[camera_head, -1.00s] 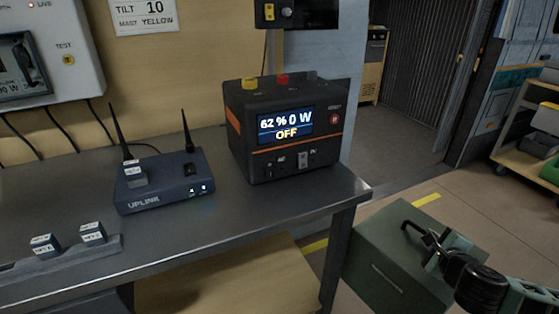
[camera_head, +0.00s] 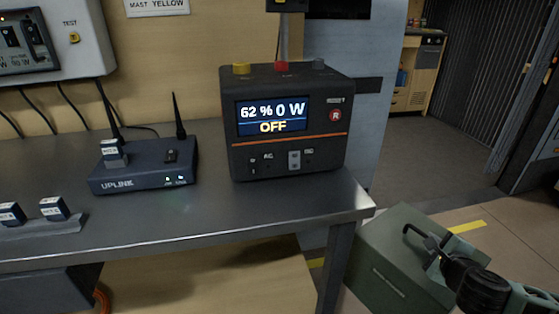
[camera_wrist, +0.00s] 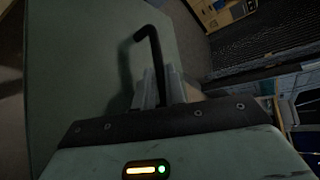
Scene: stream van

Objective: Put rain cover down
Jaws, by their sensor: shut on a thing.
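The rain cover (camera_head: 385,262) looks like a dark green box with a black bent handle on it, at the lower right in the head view, beside the bench's right end. My gripper (camera_head: 434,258) is shut on the handle. In the wrist view the cover (camera_wrist: 85,75) fills the left side, and the black handle runs between the fingers of my gripper (camera_wrist: 158,88). The cover's underside is out of sight, so I cannot tell how far it is from the floor.
A metal bench (camera_head: 225,215) bears a black power station (camera_head: 290,160) reading "62 % 0 W OFF" and an uplink router (camera_head: 145,175) with antennas. A wooden lower shelf (camera_head: 220,290) is under the bench. Open floor with yellow marks (camera_head: 467,226) lies to the right.

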